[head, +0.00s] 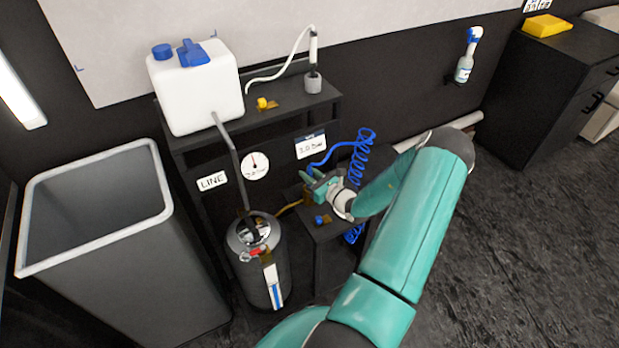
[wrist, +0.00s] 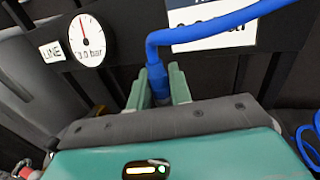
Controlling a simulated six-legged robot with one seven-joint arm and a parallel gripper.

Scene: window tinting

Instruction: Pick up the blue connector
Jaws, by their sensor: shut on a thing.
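The blue connector (wrist: 158,85) is at the end of a blue hose (wrist: 215,32). In the wrist view it stands between the two green fingers of my gripper (wrist: 159,80), which are shut on it. Its lower end is hidden behind the gripper body. In the head view my gripper (head: 313,183) is above the small dark stand beside the metal tank. The connector is too small there to make out clearly. The hose runs from the gripper to a blue coil (head: 360,155) on the right.
A metal tank (head: 270,280) stands left of the small dark stand (head: 325,235), which carries a small blue fitting (head: 320,219). A pressure gauge (head: 256,166) and a white sign (head: 310,146) are behind. A large grey bin (head: 120,270) is at left. Floor at right is clear.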

